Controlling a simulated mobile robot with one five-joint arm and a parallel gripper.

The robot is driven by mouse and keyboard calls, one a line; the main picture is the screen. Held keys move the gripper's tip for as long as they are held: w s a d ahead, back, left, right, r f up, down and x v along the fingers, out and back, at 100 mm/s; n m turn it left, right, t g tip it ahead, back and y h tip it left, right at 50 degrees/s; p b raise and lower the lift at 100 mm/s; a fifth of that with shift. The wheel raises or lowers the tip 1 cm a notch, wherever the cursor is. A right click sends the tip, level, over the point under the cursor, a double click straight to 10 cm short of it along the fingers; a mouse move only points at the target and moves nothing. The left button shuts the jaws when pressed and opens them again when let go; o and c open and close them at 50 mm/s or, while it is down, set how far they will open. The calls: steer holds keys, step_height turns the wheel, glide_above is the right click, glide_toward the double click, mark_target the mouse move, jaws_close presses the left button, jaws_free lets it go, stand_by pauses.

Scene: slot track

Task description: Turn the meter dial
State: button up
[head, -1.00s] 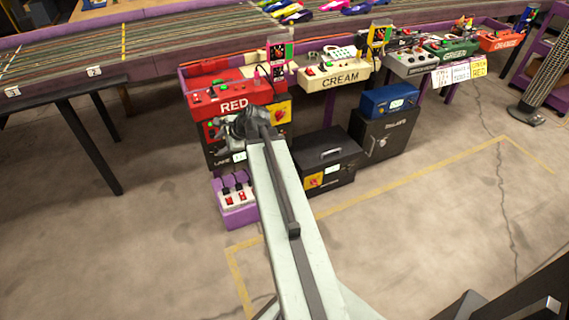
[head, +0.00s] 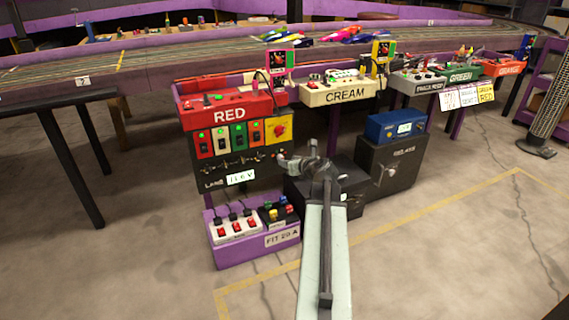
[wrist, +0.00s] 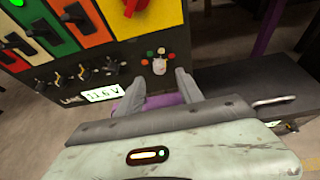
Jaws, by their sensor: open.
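A small pale grey knob (wrist: 159,66) sits low on the black front of the RED station, with coloured dots around it; it looks like the meter dial, though no name on it can be read. My gripper (wrist: 159,84) is open and empty. In the wrist view its two fingers stand on either side just below the knob, which shows between and beyond their tips. I cannot tell whether they touch it. In the head view my gripper (head: 287,162) is at the lower right of the RED station (head: 230,115), and it hides the knob there.
A white readout label (head: 240,177) and several small switches are left of the knob. A red rotary handle (head: 279,128) on yellow is above. A purple switch box (head: 235,252) stands below. Dark boxes (head: 389,172) stand to the right. Open floor lies in front.

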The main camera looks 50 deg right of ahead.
steer(key=b+x, duration=0.1)
steer(key=x, duration=0.4)
steer(key=shift+w+d+f, duration=0.1)
steer(key=shift+f, duration=0.05)
jaws_close()
steer(key=shift+w+a+f+n+g+h+b, duration=0.1)
steer(key=shift+a+n+g+h+b, duration=0.1)
steer(key=shift+n+h+b, duration=1.15)
steer(key=shift+s+a+f+n+g+h+b, duration=0.15)
steer(key=shift+n+h+b, duration=0.55)
steer(key=shift+n, duration=1.2)
steer(key=shift+w+a+f+n+g+h+b, duration=0.15)
steer(key=shift+a+n+g+h+b, duration=0.1)
steer(key=shift+n+h+b, duration=1.1)
steer(key=shift+r+n+p, duration=0.15)
steer(key=shift+n+p, duration=0.3)
steer(key=shift+n, duration=0.05)
